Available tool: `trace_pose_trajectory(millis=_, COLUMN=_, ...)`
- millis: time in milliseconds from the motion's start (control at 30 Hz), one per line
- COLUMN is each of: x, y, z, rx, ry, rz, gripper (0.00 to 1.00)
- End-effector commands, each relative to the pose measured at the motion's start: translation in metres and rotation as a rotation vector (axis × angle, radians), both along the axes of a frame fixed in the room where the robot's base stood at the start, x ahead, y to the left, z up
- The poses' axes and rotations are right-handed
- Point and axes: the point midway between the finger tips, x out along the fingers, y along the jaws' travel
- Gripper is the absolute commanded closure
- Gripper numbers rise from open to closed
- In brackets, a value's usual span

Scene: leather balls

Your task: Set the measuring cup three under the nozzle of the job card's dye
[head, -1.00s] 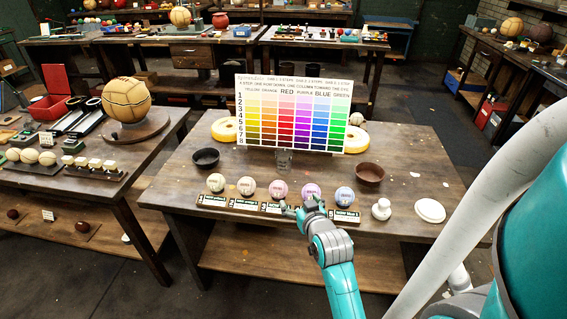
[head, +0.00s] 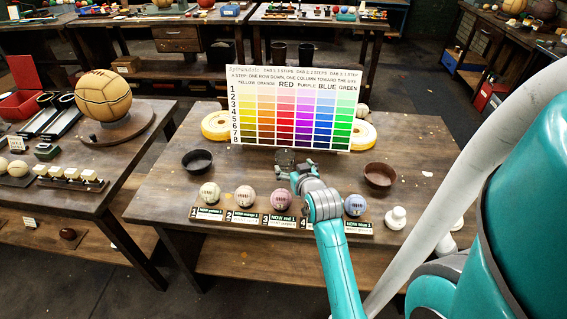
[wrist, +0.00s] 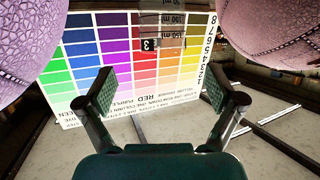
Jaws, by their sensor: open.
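The clear measuring cup (head: 286,157) stands before the colour chart, partly hidden by my gripper. In the wrist view the cup (wrist: 172,22) shows upside down at top centre, with ml marks and a black label "3". My gripper (head: 297,172) is open and empty at the near side of the cup. In the wrist view its two pads (wrist: 162,90) stand apart, with the cup beyond them and not between them. The chart (head: 295,108) has numbered rows, colour columns and lines about dabs. I cannot make out a dye nozzle or a separate job card.
Labelled balls stand along the table's front, among them a pink ball (head: 281,200) and a blue ball (head: 355,205); my arm hides one. A black bowl (head: 198,161) is left and a brown bowl (head: 380,177) right of the cup. A white knobbed piece (head: 396,217) stands front right.

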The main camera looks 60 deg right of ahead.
Motion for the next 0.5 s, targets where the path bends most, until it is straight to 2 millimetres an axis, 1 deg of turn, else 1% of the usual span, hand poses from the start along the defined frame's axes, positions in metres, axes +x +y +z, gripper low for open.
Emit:
trace_pose_trajectory(millis=100, x=0.013, y=-0.013, z=-0.006, rx=0.001, ry=0.001, rz=0.0, gripper=0.07)
trace_pose_trajectory(millis=200, x=0.02, y=-0.02, z=-0.01, rx=0.0, ry=0.0, rz=0.0, gripper=0.07)
trace_pose_trajectory(millis=367, x=0.026, y=-0.025, z=-0.013, rx=0.001, ry=0.001, rz=0.0, gripper=0.07)
trace_pose_trajectory(millis=500, x=0.038, y=-0.034, z=-0.018, rx=0.001, ry=0.0, rz=0.001, gripper=0.07)
